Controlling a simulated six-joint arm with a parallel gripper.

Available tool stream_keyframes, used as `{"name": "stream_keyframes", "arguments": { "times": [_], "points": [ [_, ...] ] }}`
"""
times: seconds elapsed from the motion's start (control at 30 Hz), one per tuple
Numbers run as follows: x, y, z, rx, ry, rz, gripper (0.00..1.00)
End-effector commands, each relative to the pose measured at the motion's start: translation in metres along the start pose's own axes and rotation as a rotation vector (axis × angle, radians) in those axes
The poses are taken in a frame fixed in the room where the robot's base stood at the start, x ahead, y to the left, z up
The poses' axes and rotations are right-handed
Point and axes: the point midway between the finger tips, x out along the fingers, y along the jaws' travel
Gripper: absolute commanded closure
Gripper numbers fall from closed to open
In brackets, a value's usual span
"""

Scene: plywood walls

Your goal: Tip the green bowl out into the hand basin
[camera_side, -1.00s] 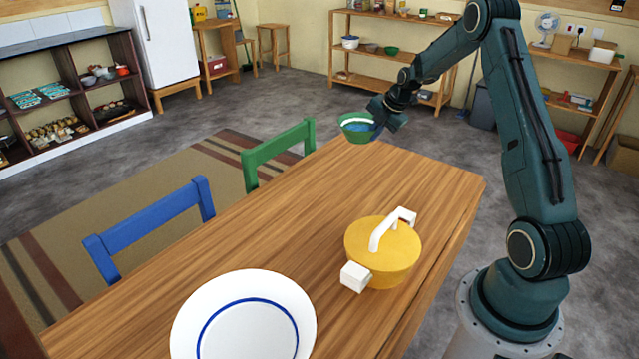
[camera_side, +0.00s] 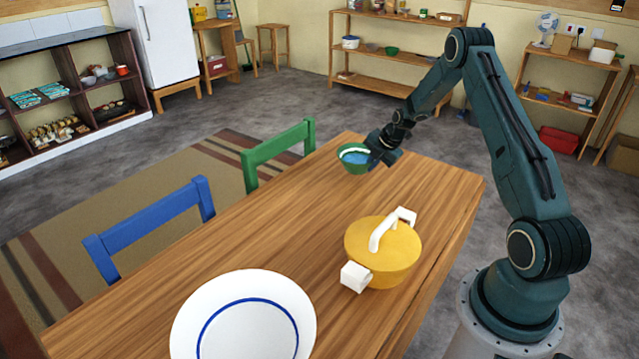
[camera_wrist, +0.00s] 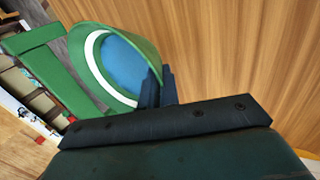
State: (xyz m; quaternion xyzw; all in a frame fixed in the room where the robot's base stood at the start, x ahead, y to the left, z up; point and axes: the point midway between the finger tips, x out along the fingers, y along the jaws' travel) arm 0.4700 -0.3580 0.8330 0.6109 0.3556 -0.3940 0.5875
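The green bowl (camera_side: 352,167) has a white band inside its rim and something blue inside. It is over the far end of the wooden table, nearly upright; I cannot tell whether its base touches the wood. My gripper (camera_side: 378,155) is shut on the bowl's right-hand wall. In the wrist view the dark fingers (camera_wrist: 158,88) meet the edge of the bowl (camera_wrist: 92,62), and the blue inside shows. A wide white round vessel with a blue ring (camera_side: 243,318), which looks like the hand basin, stands at the table's near end and appears empty.
A yellow lidded pot (camera_side: 372,255) with white handles stands on the table (camera_side: 300,235) between bowl and basin, towards the right. A green chair (camera_side: 278,148) and a blue chair (camera_side: 150,222) line the left edge. The table's middle left is clear.

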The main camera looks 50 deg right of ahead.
Motion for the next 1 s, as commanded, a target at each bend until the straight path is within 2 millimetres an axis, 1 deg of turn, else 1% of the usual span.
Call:
{"name": "stream_keyframes", "arguments": {
  "times": [0.33, 0.83, 0.97, 1.0],
  "points": [
    [0.029, -0.014, 0.0, -0.001, 0.0, 0.0, 1.0],
    [0.035, -0.017, 0.0, -0.001, 0.0, 0.001, 1.0],
    [0.035, -0.017, 0.0, 0.0, 0.0, -0.001, 0.75],
    [0.035, -0.017, 0.0, 0.0, 0.0, -0.001, 0.75]
  ]
}}
